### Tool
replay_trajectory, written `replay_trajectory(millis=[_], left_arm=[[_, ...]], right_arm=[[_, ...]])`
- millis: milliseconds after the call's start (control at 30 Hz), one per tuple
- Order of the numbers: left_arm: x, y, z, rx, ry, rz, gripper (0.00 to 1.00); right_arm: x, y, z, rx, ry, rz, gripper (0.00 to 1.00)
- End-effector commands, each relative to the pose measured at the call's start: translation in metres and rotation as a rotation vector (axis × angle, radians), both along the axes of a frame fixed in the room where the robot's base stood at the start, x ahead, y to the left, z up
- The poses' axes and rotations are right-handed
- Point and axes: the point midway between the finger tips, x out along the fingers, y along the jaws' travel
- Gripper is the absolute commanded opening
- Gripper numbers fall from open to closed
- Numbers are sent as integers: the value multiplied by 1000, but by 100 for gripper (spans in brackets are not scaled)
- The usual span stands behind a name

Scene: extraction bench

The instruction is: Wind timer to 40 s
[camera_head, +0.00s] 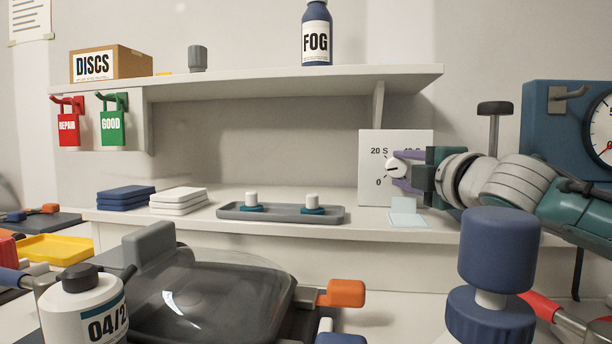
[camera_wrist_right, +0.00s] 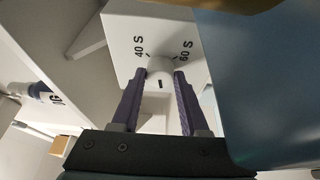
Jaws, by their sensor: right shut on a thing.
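The timer is a white box (camera_head: 370,194) at the right end of the bench shelf, with a round white knob (camera_head: 393,168) on its face. The head view shows labels 0 and 20 S, and 40 S partly covered. The knob's dark mark points left, between 0 and 20 S. My right gripper (camera_head: 402,170) has its purple fingers shut on the knob from the right. In the right wrist view the fingers (camera_wrist_right: 160,85) flank the knob (camera_wrist_right: 160,66), with 40 S and 60 S printed beyond it. My left gripper is not in view.
A pale blue pad (camera_head: 408,219) lies just below the timer. A grey tray (camera_head: 280,213) with two white-topped pieces stands to its left. A blue gauge housing (camera_head: 550,130) is at right, and a large blue knob (camera_head: 500,250) stands in front.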

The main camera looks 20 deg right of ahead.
Motion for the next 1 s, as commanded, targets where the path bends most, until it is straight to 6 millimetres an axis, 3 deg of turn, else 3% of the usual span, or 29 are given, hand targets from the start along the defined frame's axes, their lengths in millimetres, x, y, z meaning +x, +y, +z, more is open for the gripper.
replay_trajectory(millis=[567,600,833,1000], left_arm=[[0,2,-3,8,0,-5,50],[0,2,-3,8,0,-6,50],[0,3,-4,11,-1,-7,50],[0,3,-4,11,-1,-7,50]], right_arm=[[0,0,-1,31,-17,-1,0],[0,0,-1,31,-17,-1,48],[0,0,0,30,-17,-1,74],[0,0,0,30,-17,-1,74]])
